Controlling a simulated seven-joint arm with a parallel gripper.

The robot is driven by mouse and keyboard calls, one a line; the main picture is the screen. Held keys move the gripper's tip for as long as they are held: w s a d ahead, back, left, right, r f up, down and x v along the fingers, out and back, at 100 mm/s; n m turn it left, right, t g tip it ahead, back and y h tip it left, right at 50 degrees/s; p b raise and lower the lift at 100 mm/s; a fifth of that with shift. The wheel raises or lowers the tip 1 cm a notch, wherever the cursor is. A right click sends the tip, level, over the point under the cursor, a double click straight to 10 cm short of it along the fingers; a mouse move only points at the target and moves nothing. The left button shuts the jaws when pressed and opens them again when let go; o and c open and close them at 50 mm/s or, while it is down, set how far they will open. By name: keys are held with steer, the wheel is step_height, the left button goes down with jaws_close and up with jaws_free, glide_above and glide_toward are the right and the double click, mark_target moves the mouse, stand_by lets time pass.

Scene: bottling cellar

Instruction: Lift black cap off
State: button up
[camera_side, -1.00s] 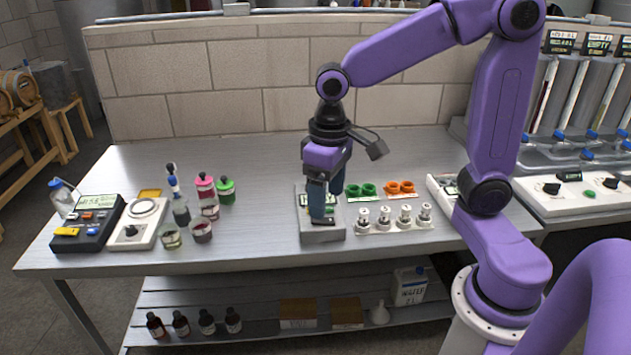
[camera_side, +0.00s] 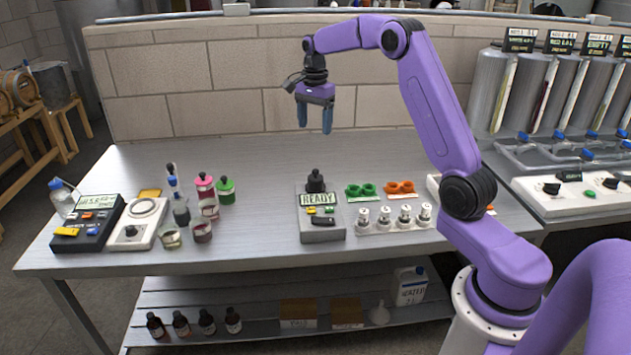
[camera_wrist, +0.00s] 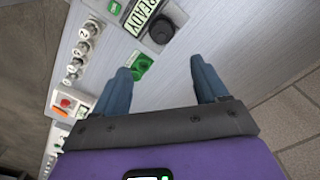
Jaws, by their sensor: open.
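The black cap (camera_side: 316,182) sits upright on the back of a grey instrument (camera_side: 322,233) whose display reads READY. In the wrist view the cap (camera_wrist: 162,30) shows as a dark round knob beside the READY display. My gripper (camera_side: 315,130) is open and empty, fingers pointing down, well above the cap and the bench. In the wrist view the two blue fingers of my gripper (camera_wrist: 165,78) are spread apart with only bare bench and a green piece behind them.
Green rings (camera_side: 361,190) and orange rings (camera_side: 400,187) lie right of the instrument. Several white numbered vials (camera_side: 384,216) stand in front of them. Pink and green bottles (camera_side: 225,190), small cups and two meters stand at left. Bench between is clear.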

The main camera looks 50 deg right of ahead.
steer(key=d, duration=0.1)
glide_toward(315, 170)
steer(key=shift+m, duration=0.3)
steer(key=f, duration=0.6)
steer(key=shift+s+d+f, duration=0.1)
steer(key=shift+s+d, duration=0.1)
steer(key=shift+d, duration=0.1)
steer(key=shift+w+a+f, duration=0.1)
steer(key=shift+a+f, duration=0.05)
steer(key=shift+f, duration=1.2)
steer(key=shift+w+a+f, duration=0.1)
steer(key=shift+f, duration=1.25)
steer(key=c, duration=1)
